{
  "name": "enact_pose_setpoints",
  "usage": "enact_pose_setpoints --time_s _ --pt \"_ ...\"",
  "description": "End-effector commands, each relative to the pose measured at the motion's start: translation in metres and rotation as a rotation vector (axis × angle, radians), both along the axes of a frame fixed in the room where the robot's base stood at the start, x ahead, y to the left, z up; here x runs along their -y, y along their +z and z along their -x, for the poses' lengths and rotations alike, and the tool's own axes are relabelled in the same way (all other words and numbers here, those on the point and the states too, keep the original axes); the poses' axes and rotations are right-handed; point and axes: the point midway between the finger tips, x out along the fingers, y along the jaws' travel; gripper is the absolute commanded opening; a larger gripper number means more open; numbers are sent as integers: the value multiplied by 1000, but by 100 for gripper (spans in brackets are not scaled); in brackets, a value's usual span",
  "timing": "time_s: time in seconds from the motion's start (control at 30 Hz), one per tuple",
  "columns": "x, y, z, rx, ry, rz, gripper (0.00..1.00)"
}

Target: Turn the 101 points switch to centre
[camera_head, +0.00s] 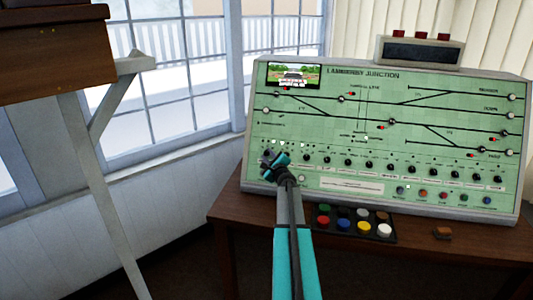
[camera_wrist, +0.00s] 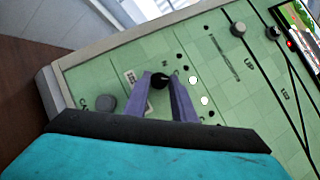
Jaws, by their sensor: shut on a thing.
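The green signal panel (camera_head: 330,130) carries a row of black switch knobs along its lower part. My gripper (camera_head: 270,158) is at the left end of this row and hides the switch there in the head view. In the wrist view, my gripper (camera_wrist: 161,88) has its two purple-grey fingers on either side of a black switch knob (camera_wrist: 159,79), shut on it. Which way the knob points cannot be told.
A grey round button (camera_wrist: 106,103) sits close to the held knob. White lamps (camera_wrist: 193,80) are on its other side. A tray of coloured buttons (camera_head: 352,222) and a small brown block (camera_head: 442,232) lie on the wooden desk (camera_head: 415,240). A grey box (camera_head: 417,52) tops the panel.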

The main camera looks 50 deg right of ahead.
Motion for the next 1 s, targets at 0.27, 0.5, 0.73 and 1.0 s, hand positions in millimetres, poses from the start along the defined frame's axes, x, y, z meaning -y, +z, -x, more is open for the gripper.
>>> enact_pose_setpoints --time_s 0.27,0.5,0.73,1.0 --pt "4 8 -1 -80 48 49 1" --pt "6 9 0 -158 94 97 1" --pt "7 12 0 -243 147 148 1" --pt "10 13 0 -353 214 217 1"
